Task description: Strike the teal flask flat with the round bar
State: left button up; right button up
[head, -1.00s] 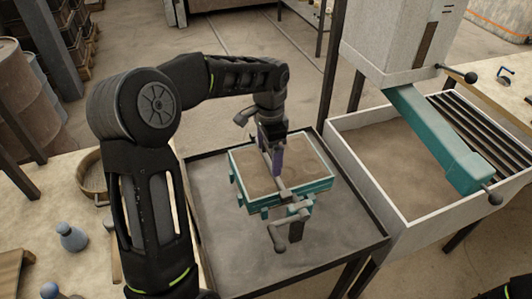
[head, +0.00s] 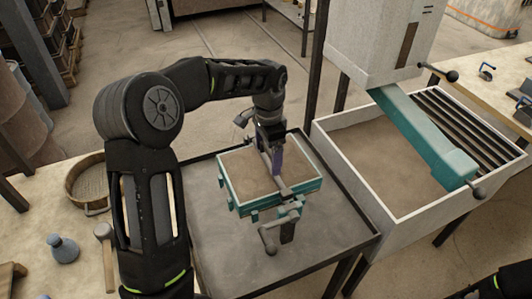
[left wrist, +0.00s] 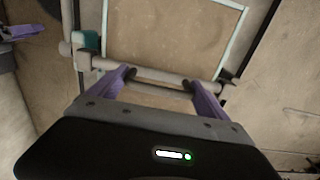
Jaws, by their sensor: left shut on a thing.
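The teal flask (head: 225,187) is a rectangular frame filled with brown sand, and it stands on a stand over the dark-rimmed tray. It also shows in the left wrist view (left wrist: 223,60). My left gripper (head: 276,163), with purple fingers, is over the right part of the flask, pointing down. It is shut on the grey round bar (left wrist: 165,79), which lies crosswise between the fingers in the left wrist view. The bar is at the flask's top; I cannot tell if it touches the sand. The gripper hides part of the sand. My right gripper is not in view.
A dark-rimmed tray (head: 215,252) lies under the flask. A large pale sand bin (head: 378,226) with a teal chute (head: 425,137) stands to the right. On the left bench are a round sieve (head: 87,185), a blue-grey bottle-shaped object (head: 62,248) and a mallet (head: 105,240).

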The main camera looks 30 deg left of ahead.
aim_at(296, 157)
pick_arm(q)
jog(key=shift+w+d+p, duration=0.55)
jog(key=shift+w+d, duration=0.35)
jog(key=shift+w, duration=0.3)
jog(key=shift+r, duration=0.1)
jog(key=shift+w+d, duration=0.35)
jog(key=shift+w, duration=0.05)
jog(key=shift+w+d+p, duration=0.6)
jog(key=shift+w, duration=0.15)
jog(key=shift+w+d+f+p, duration=0.2)
jog(key=shift+w+d+p, duration=0.4)
jog(key=shift+w+d, duration=0.5)
jog(key=shift+a, duration=0.1)
jog(key=shift+w, duration=0.1)
